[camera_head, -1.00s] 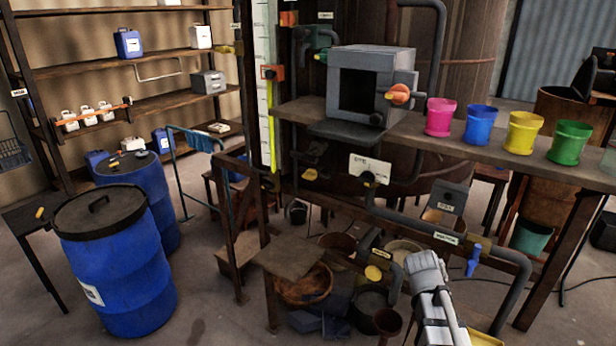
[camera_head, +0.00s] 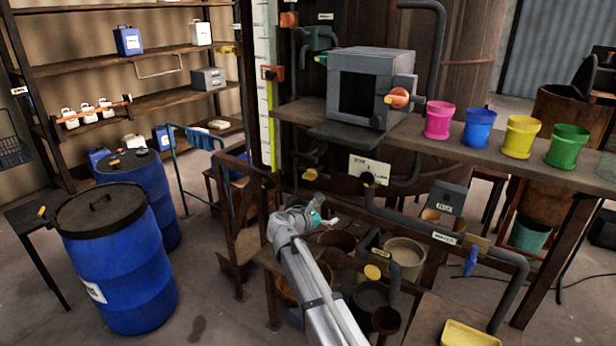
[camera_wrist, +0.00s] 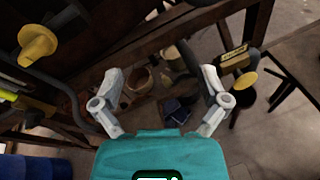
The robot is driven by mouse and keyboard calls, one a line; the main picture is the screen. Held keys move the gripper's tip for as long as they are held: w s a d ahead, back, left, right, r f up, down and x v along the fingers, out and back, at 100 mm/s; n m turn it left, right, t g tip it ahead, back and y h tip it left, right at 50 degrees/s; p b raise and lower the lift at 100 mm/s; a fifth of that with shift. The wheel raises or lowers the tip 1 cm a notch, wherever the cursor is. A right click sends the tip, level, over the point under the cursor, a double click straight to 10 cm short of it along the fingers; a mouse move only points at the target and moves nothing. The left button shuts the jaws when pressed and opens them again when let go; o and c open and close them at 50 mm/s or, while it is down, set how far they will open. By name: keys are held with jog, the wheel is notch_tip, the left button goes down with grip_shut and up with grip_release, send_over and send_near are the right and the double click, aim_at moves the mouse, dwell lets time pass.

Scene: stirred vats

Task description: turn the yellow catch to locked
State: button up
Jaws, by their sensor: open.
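My gripper (camera_head: 322,214) is open and empty in front of the workbench frame, below and a little right of a small yellow handle (camera_head: 310,174). The handle sits on the dark frame under the bench top. In the wrist view, my gripper (camera_wrist: 162,76) shows two spread grey fingers with nothing between them. A yellow knob (camera_wrist: 37,43) stands at the upper left there, apart from the fingers; it looks like the same handle. I cannot tell for sure which yellow part is the catch, or whether it is locked. A round yellow cap (camera_head: 372,271) is on the lower pipe.
A grey box (camera_head: 371,88) and several coloured pots stand on the bench. A pipe with a blue valve handle (camera_head: 471,261) runs at the right. Buckets (camera_head: 404,252) crowd the floor below. Blue drums (camera_head: 117,265) stand left, with open floor between them and the bench.

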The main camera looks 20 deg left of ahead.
aim_at(306, 178)
jog(key=s+a+r+n+t+y, duration=0.1)
jog(key=a+r+n, duration=0.1)
jog(key=a, duration=0.4)
jog(key=s+a+r+n+t+y, duration=0.1)
jog(key=a+r+n+t, duration=0.1)
jog(key=a+n, duration=0.2)
jog(key=a, duration=0.3)
jog(key=shift+a+r, duration=0.15)
jog(key=shift+r, duration=0.15)
jog(key=x, duration=1.3)
jog(key=shift+w+a+r, duration=0.1)
jog(key=shift+w+r, duration=0.05)
jog(key=shift+w, duration=0.25)
jog(key=shift+c, duration=0.2)
jog(key=c, duration=1.1)
